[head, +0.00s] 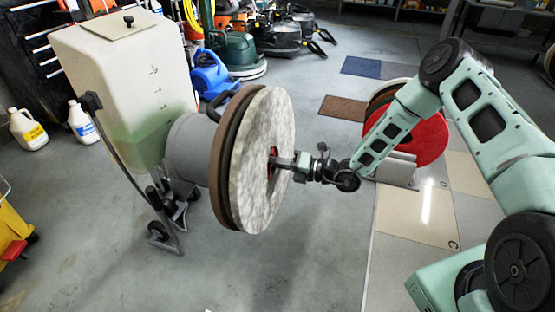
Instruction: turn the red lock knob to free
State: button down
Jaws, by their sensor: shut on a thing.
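The red lock knob (272,164) sits at the centre of a white round pad (250,190), which faces right and stands upright on the grey motor drum of a floor machine (189,147). Only a little red shows around my gripper. My gripper (277,163) reaches in from the right, level with the pad's centre, and is shut on the knob. Its fingertips and most of the knob are hidden, so the knob's turn angle cannot be read. A dark pad and a brown pad (218,165) lie behind the white one.
The machine carries a pale tank (115,75) with green liquid. A rack with a red pad (425,140) stands behind my forearm at right. White jugs (27,128), a yellow cart (12,235) and other floor machines (235,55) stand around. The floor in front is clear.

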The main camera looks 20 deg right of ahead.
jog(key=shift+n, duration=1)
jog(key=shift+n+p, duration=1.2)
jog(key=shift+n, duration=2.2)
